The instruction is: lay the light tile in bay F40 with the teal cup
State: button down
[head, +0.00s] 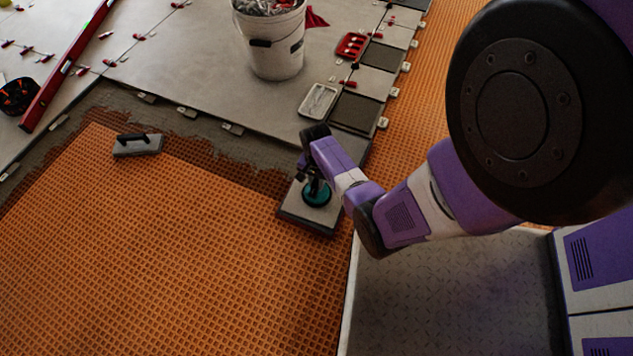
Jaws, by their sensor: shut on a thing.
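My gripper (314,180) is shut on the teal cup (317,194), seen from above and behind; my arm partly hides the fingers. The cup sits on the face of a light grey tile (296,206) with a dark front edge. The tile looks roughly level, at the near end of the border strip. I cannot tell whether it rests on the floor or hangs just above it. A dark grey patch (350,144) lies just beyond, partly hidden by my gripper. Small pale tags (382,122) line the strip's right side; their lettering is too small to read, so I cannot identify F40.
Alternating dark (356,112) and light (373,82) tiles run up the border. A white tray (318,101), a red tray (351,45) and a white bucket (275,48) stand on large grey tiles. A trowel (137,145) lies on the open orange mat (170,250).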

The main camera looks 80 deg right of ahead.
jog(key=shift+f, duration=0.1)
dwell(0.3)
jog(key=c, duration=1.2)
grip_release()
notch_tip(320, 180, up, 8)
jog(key=p, duration=0.4)
jog(key=shift+f+p, duration=0.1)
jog(key=shift+p, duration=0.2)
